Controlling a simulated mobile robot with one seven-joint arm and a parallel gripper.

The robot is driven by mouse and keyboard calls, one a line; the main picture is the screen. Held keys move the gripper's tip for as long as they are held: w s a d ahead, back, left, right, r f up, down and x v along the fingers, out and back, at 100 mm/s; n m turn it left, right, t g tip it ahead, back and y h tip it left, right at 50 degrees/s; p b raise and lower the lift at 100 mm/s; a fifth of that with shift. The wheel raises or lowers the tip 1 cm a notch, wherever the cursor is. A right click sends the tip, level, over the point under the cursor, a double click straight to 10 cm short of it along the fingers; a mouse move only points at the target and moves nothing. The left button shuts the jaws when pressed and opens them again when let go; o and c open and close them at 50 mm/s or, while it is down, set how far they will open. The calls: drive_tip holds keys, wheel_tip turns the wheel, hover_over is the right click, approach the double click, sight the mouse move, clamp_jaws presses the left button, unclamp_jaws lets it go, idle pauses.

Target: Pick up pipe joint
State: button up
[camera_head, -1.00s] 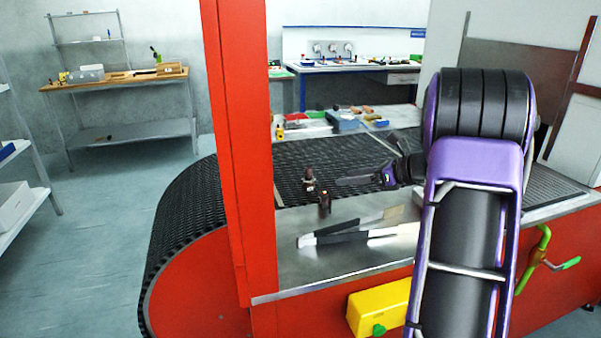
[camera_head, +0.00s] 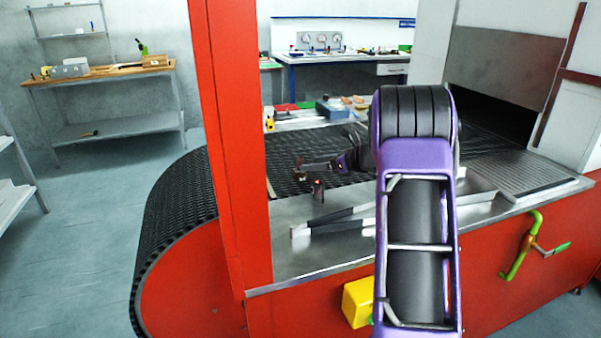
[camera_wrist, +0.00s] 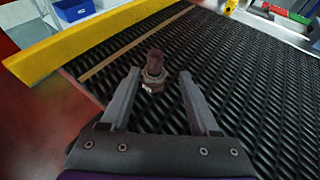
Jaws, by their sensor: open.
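The pipe joint (camera_wrist: 154,74) is a small brown and grey upright piece on the black mesh belt (camera_wrist: 235,75) in the wrist view. It appears between the two fingertips of my gripper (camera_wrist: 160,76), nearer the left one, with a gap to the right one. My gripper is open and empty. I cannot tell how far below or beyond the tips the joint is.
Long dark and pale strips (camera_head: 335,225) lie on that ledge. A red post (camera_head: 233,140) rises at the left. A yellow rail (camera_wrist: 85,47) edges the belt.

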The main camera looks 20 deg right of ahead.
drive_tip(key=x, duration=0.5)
drive_tip(key=shift+s+a+f+b, duration=0.1)
drive_tip(key=shift+s+a+b, duration=0.15)
drive_tip(key=shift+a+b, duration=0.05)
clamp_jaws()
